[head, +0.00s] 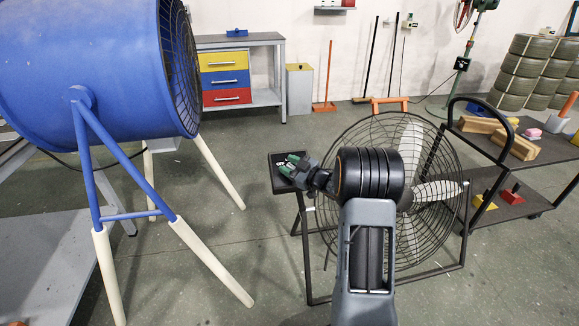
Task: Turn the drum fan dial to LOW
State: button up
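The large blue drum fan (95,75) fills the upper left on blue struts with pale lower legs. Its dark wire grille (181,65) faces right. I cannot make out a dial or its setting on the side I see. My arm reaches up from the lower middle, and my gripper (291,164) points left, over or in front of a small dark square plate (285,184). The gripper is well right of the drum and apart from it. Its green-and-grey fingers are too small to tell whether they are open or shut. I see nothing clearly held.
A wire-caged fan (440,215) in a dark frame stands behind my arm. To its right is a dark cart (530,140) with wooden blocks. A drawer cabinet (226,78) and brooms stand along the back wall. Grey floor is clear between the drum's legs and the caged fan.

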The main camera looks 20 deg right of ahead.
grip_shut()
jog(key=shift+m, duration=0.3)
jog(key=shift+f+m+t+h+b, duration=0.15)
jog(key=shift+m+t+h+b, duration=0.7)
jog(key=shift+m+h, duration=0.3)
jog(key=m+t+h+b, duration=0.1)
jog(key=m+h, duration=0.1)
jog(key=m+t+h+b, duration=0.1)
jog(key=m+h+b, duration=0.1)
jog(key=h, duration=0.1)
jog(key=shift+d, duration=0.2)
jog(key=m+h+b, duration=0.2)
jog(key=m+h, duration=0.1)
jog(key=m+h+b, duration=0.1)
jog(key=m+h, duration=0.1)
jog(key=shift+d+b, duration=0.25)
jog(key=shift+b, duration=0.05)
jog(key=shift+r+m+h, duration=0.2)
jog(key=shift+m+h, duration=0.05)
jog(key=shift+o, duration=0.2)
grip_release()
